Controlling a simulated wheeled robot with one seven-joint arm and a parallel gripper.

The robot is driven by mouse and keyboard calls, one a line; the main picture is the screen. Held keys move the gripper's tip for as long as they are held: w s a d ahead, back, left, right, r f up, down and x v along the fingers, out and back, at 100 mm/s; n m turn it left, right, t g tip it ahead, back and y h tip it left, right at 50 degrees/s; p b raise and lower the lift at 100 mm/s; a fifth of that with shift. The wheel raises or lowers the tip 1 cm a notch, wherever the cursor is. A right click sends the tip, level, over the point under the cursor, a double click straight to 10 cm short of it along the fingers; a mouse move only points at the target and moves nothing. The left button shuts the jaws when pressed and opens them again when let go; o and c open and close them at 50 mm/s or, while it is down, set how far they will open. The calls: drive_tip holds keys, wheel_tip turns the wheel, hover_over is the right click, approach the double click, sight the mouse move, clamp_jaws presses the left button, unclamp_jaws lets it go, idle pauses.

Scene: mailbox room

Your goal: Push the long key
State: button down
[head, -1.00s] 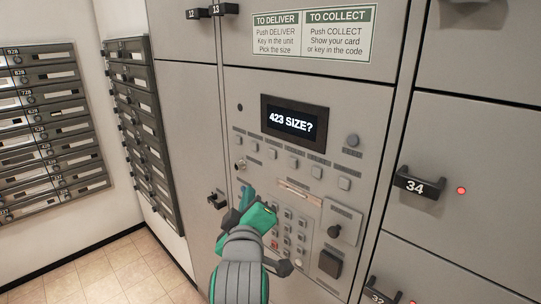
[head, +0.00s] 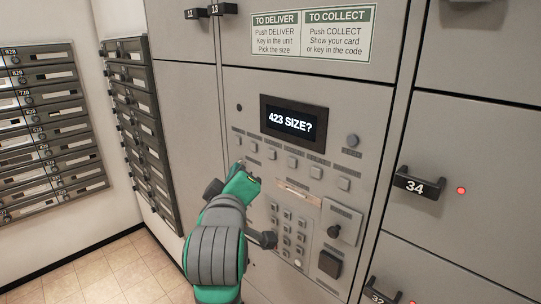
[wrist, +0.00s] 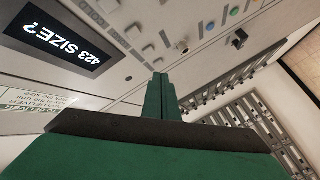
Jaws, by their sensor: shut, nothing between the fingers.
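The panel display (head: 292,123) reads "423 SIZE?". My gripper (head: 240,168) is shut and empty at the left end of this row, just below the leftmost keys. I cannot tell whether the fingertips touch the panel.
A number keypad (head: 287,228), partly behind my arm, lies lower on the panel. Mailboxes (head: 140,130) line the wall at left.

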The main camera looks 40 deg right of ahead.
sight(272, 154)
drive_tip(key=d, duration=0.8)
drive_tip(key=shift+w, duration=0.3)
drive_tip(key=shift+w, duration=0.1)
idle(0.4)
drive_tip(key=shift+a, duration=0.1)
idle(0.4)
idle(0.3)
drive_tip(key=shift+d, duration=0.25)
drive_tip(key=shift+d, duration=0.25)
